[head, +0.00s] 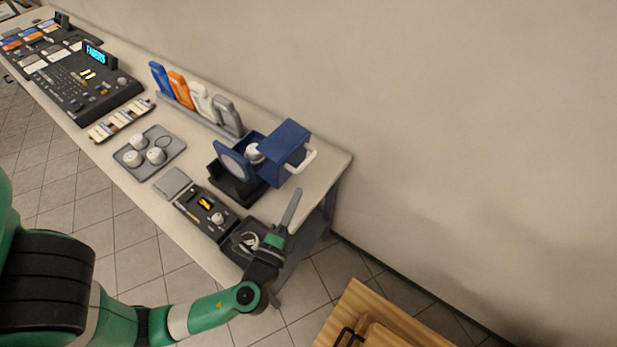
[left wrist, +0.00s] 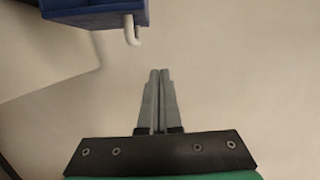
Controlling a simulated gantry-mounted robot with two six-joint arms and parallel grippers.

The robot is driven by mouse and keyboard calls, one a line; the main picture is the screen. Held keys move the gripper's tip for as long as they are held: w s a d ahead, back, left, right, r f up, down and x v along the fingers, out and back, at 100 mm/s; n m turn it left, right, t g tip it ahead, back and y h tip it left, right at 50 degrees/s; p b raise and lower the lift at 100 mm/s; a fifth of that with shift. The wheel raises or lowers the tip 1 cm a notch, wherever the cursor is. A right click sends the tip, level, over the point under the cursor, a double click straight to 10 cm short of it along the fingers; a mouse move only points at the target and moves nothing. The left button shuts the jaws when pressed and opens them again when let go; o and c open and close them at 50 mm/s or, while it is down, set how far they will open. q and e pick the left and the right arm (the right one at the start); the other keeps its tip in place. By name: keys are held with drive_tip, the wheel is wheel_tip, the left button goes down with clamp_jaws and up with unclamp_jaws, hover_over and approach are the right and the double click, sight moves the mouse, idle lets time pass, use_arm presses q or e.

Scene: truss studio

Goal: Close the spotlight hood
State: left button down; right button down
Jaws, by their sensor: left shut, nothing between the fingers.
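The spotlight (head: 251,152) stands near the right end of the table on a dark base, with its blue hood (head: 287,148) swung out to the right and a round lens panel (head: 234,164) on the left. A white handle (head: 303,161) sticks out from the hood's right side. In the left wrist view the blue hood (left wrist: 95,10) and the white handle (left wrist: 132,30) show at the top. My left gripper (head: 296,195) is shut and empty, just below the handle in the head view and apart from it. It also shows in the left wrist view (left wrist: 158,75). My right gripper is out of view.
A grey plate with white knobs (head: 160,165) and a rack of coloured pieces (head: 187,88) stand further left. A wooden piece (head: 365,310) is at lower right.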

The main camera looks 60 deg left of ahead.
sight(297, 169)
use_arm(q)
drive_tip(key=w+a, duration=0.1)
drive_tip(key=a, duration=0.2)
drive_tip(key=w+a+p, duration=0.1)
drive_tip(key=w+a, duration=0.1)
drive_tip(key=a, duration=0.1)
drive_tip(key=w+a+p, duration=0.1)
drive_tip(key=a, duration=0.3)
drive_tip(key=shift+w+f, duration=0.25)
drive_tip(key=shift+f, duration=0.1)
drive_tip(key=shift+s+a+m+h, duration=0.3)
drive_tip(key=shift+a, duration=0.1)
drive_tip(key=shift+p, duration=0.3)
